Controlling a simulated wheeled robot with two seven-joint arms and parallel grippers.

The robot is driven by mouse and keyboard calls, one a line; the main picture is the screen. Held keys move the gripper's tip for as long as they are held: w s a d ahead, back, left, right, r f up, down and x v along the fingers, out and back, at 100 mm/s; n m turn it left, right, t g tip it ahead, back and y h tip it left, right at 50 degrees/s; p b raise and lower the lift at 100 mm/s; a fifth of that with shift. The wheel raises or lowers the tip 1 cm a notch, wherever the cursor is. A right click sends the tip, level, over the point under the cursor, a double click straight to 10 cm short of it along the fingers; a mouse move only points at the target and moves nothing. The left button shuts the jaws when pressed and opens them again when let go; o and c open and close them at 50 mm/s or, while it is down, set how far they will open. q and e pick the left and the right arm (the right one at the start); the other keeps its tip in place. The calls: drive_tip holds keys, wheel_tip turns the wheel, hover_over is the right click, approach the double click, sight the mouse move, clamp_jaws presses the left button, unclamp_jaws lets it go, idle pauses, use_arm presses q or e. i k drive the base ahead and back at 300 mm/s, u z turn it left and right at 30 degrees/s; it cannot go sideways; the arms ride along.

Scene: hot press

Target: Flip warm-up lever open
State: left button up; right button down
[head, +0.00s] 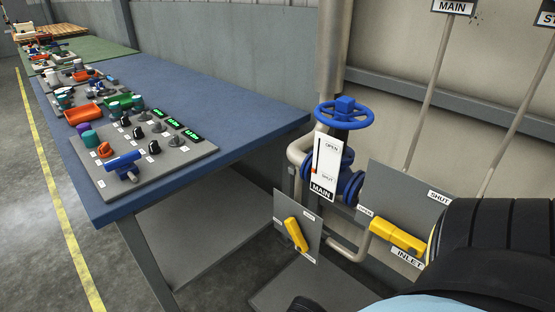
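A yellow lever (296,235) is mounted on a small grey plate (311,240) low beside the pipes; it tilts, its upper end to the left. The labels on this plate are too small to read, so I cannot confirm that it is the warm-up lever. A second yellow lever (397,238) sits on a larger grey plate (405,193) marked SHUT and INLET and slants down to the right. Neither gripper shows. A large black part of my own body covers the lower right corner and hides part of the INLET plate.
A blue handwheel (344,113) stands above a white MAIN gauge (324,170) marked OPEN and SHUT. A blue-topped bench (235,110) on the left carries a grey control panel (150,155) with knobs and a blue lever. Floor left of the bench is clear.

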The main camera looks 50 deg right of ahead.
sight(290, 224)
drive_tip(key=u, duration=0.05)
drive_tip(key=i, duration=0.2)
drive_tip(key=z, duration=0.85)
